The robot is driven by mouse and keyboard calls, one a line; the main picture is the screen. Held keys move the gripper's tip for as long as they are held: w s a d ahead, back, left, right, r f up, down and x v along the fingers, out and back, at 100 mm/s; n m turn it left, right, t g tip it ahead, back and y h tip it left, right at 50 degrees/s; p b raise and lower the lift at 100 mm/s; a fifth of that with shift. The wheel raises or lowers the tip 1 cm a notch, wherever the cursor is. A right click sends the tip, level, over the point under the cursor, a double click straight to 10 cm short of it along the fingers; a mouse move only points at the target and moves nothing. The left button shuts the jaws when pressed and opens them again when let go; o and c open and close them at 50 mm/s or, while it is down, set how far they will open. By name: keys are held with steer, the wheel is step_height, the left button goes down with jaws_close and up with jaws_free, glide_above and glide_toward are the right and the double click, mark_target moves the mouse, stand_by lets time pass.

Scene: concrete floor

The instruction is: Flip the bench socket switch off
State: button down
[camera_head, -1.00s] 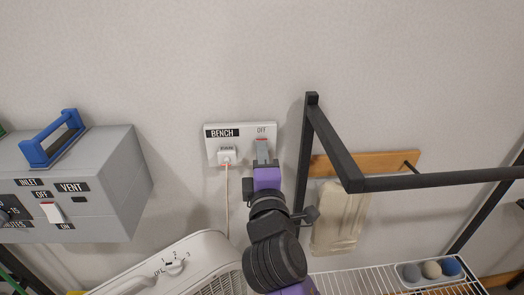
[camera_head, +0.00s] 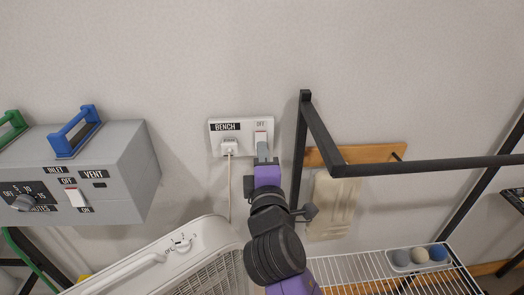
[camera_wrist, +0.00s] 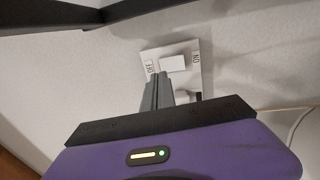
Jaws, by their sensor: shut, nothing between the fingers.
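The bench socket (camera_head: 216,140) is a white wall plate with a black BENCH label at its upper left and an OFF label at its upper right. The wrist view shows the rocker (camera_wrist: 173,62) between OFF at left and ON at right. I cannot tell for sure which way it is tilted. My gripper (camera_head: 262,152) is shut and empty, its grey fingertips just below the rocker. In the wrist view the fingertips (camera_wrist: 158,80) overlap the plate's edge; contact is unclear.
A white plug (camera_head: 229,147) with a cord sits in the socket's left side. A white fan (camera_head: 185,255) stands below. A black frame (camera_head: 303,150) rises close to the right of my gripper. A grey VENT box (camera_head: 125,165) is at left, a wire shelf (camera_head: 350,268) at lower right.

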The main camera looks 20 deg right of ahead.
steer(key=b+v, duration=0.1)
steer(key=v, duration=0.8)
steer(key=shift+r, duration=0.6)
steer(key=a+r+m+t+y, duration=0.2)
steer(key=a+y, duration=0.2)
steer(key=s+a+f+m+y, duration=0.1)
steer(key=s+f+m+y, duration=0.3)
steer(key=s+f, duration=0.5)
steer(key=s+d+f+m+g, duration=0.1)
steer(key=s+d+f+m, duration=0.1)
steer(key=s, duration=0.6)
steer(key=s+d+f+m+g+h, duration=0.1)
steer(key=s+d+f+m+g, duration=0.1)
steer(key=s+f, duration=0.3)
steer(key=s+d+f+m+g+h, duration=0.1)
steer(key=s+d+f+m, duration=0.2)
steer(key=s, duration=1)
steer(key=shift+s+d+f+m+g, duration=0.25)
steer(key=shift+d+m+g, duration=0.15)
steer(key=shift+m, duration=0.3)
